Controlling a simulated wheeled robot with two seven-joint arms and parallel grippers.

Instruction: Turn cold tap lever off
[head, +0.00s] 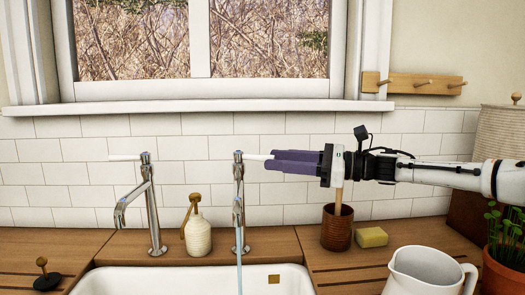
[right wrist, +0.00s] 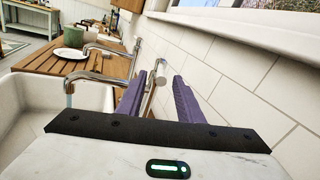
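The running tap (head: 239,200) is chrome, stands behind the sink right of its middle, and pours a stream of water (head: 239,262). Its white lever (head: 257,157) points right, toward my right gripper (head: 272,160). That gripper has purple fingers and reaches in from the right at lever height. In the right wrist view the fingers (right wrist: 158,92) are apart, with the lever's end (right wrist: 160,68) in the gap between them. I cannot tell whether they touch it. A second chrome tap (head: 153,205) stands to the left, its white lever pointing left, with no water visible. My left gripper is not in view.
The white sink (head: 190,282) lies below the taps. A cream soap dispenser (head: 198,235) stands between them. Right of the sink are a brown pot (head: 337,233), a yellow sponge (head: 371,238) and a white jug (head: 425,272). The tiled wall is close behind.

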